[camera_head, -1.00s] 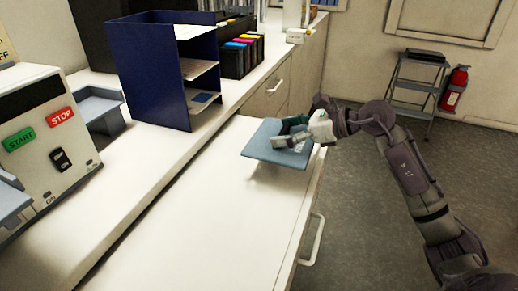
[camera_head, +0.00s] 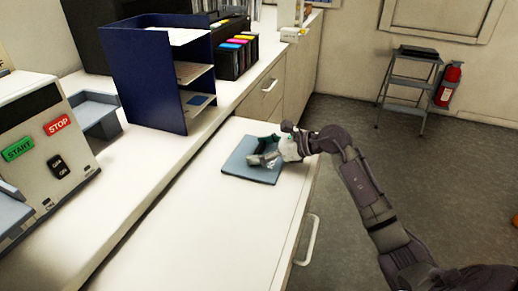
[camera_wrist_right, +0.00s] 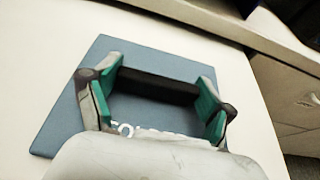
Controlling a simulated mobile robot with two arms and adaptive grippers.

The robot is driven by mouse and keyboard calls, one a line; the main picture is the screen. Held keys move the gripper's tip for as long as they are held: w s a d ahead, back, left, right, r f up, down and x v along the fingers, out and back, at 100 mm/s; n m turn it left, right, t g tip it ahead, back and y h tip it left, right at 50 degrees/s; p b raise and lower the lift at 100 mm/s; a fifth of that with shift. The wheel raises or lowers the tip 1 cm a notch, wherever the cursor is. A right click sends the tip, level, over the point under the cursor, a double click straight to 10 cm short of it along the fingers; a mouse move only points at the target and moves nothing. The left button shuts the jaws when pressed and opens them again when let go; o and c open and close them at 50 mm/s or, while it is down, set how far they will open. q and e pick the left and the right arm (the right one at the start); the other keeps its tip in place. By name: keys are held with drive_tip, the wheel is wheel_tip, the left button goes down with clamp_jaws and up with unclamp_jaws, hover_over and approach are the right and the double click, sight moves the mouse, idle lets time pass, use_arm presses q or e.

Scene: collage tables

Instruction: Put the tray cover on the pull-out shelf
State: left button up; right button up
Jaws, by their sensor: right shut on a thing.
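The tray cover (camera_head: 240,172) is a flat blue-grey plate at the far end of the white pull-out shelf (camera_head: 190,235). It looks level and on or very close to the shelf surface; I cannot tell if it fully touches. In the right wrist view the cover (camera_wrist_right: 75,110) has a black bar handle (camera_wrist_right: 158,86). My right gripper (camera_head: 267,158) is above the cover, and its green-padded fingers (camera_wrist_right: 160,78) are shut on the handle's two ends. My left gripper is out of view.
A dark blue paper organiser (camera_head: 150,85) and ink cartridges (camera_head: 236,55) stand on the counter behind. A machine with start and stop buttons (camera_head: 40,140) is at left. The shelf's near part is clear. A step stool (camera_head: 410,85) and fire extinguisher (camera_head: 449,85) stand at right.

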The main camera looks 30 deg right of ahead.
drive_tip(key=shift+f, duration=0.15)
drive_tip(key=o, duration=1.1)
drive_tip(key=shift+r, duration=0.35)
drive_tip(key=b+v, duration=0.2)
drive_tip(key=v, duration=0.8)
drive_tip(key=shift+s+d, duration=0.25)
drive_tip(key=shift+s, duration=0.1)
drive_tip(key=shift+s+d+r+b, duration=0.3)
drive_tip(key=shift+s+d+r, duration=0.05)
drive_tip(key=shift+s, duration=0.05)
